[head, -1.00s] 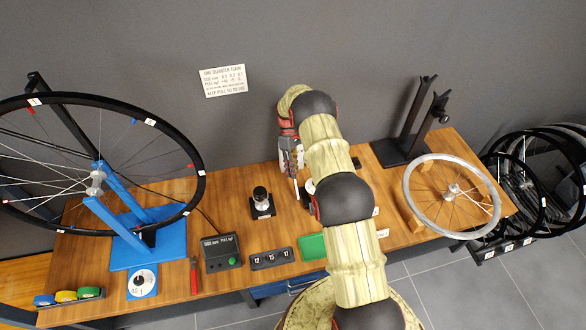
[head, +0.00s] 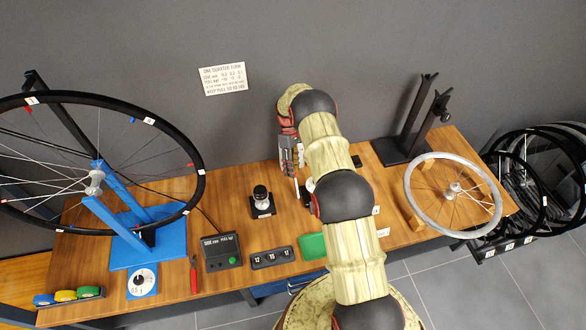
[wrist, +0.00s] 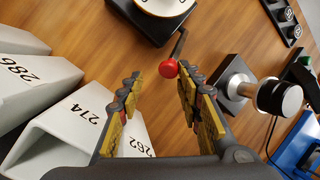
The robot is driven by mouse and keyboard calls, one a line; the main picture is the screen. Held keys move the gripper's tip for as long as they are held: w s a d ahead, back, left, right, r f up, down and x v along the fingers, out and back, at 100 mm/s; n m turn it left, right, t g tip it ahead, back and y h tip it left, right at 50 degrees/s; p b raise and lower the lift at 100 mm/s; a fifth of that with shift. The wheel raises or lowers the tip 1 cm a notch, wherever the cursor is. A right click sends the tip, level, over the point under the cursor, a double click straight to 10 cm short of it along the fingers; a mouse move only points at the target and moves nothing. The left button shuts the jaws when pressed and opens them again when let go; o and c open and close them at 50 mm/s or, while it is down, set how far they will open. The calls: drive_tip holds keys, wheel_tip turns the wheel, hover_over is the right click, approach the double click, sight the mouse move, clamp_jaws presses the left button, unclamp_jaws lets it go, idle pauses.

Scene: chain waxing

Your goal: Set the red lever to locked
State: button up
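The red lever's round red knob (wrist: 168,68) shows in the wrist view, on a short dark rod. The rod leads up to a dark base with a white dial (wrist: 166,4), cut off by the top edge. My gripper (wrist: 161,82) is open, and its yellow-padded fingers point toward the knob. The knob appears between the fingertips or just beyond them, nearer the right finger; I cannot tell if they touch. In the head view my gripper (head: 292,165) is over the back of the bench, and my arm hides most of the lever's device.
White numbered blocks (wrist: 75,125) lie close on the left. The head view shows a wheel on a blue stand (head: 150,240) and a silver-rimmed wheel (head: 408,195).

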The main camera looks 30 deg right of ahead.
drive_tip(key=shift+o, duration=0.4)
drive_tip(key=shift+d+r, duration=0.1)
wheel_tip(320, 180, up, 10)
idle(0.3)
idle(0.5)
